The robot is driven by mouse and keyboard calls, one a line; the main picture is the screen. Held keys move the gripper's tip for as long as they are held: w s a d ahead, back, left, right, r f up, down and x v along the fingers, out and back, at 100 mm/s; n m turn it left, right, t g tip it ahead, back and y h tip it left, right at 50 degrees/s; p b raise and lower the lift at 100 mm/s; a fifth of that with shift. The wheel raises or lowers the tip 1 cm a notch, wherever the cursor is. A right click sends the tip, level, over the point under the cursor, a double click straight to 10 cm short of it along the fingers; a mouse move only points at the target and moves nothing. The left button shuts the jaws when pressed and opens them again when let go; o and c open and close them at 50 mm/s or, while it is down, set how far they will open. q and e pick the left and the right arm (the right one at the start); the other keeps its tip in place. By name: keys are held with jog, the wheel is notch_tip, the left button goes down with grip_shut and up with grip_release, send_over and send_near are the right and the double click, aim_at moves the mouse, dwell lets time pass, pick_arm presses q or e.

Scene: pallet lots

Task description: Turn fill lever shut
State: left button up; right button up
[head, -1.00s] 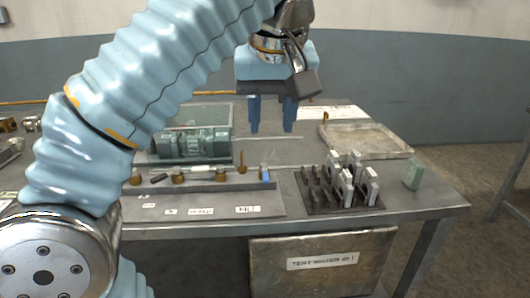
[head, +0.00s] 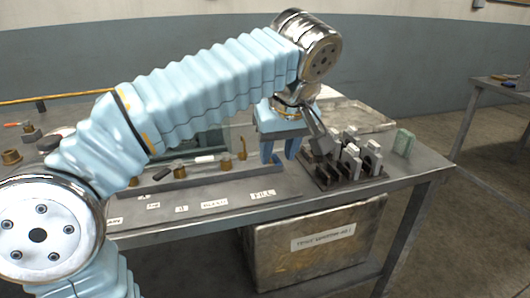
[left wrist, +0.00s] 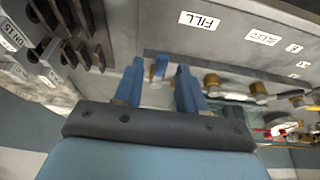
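The fill lever, a small blue handle (left wrist: 160,67), shows between my left gripper's fingers in the left wrist view. In the head view it is mostly hidden behind those fingers. The FILL label (head: 263,194) is on the panel in front of it and also shows in the left wrist view (left wrist: 199,21). My left gripper (head: 279,155) points down over the right end of the valve row. Its blue fingers (left wrist: 158,88) are apart, with the lever between or just beyond their tips; I cannot tell if they touch it. My right gripper is not in view.
A dark rack of upright grey plates (head: 350,160) stands close to the right of my left gripper. A green block (head: 404,142) is near the table's right edge. A shallow tray (head: 352,112) lies behind. Brass fittings (head: 180,171) line the panel to the left. A metal box (head: 315,245) is below the table.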

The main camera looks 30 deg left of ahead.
pick_arm(q)
grip_shut()
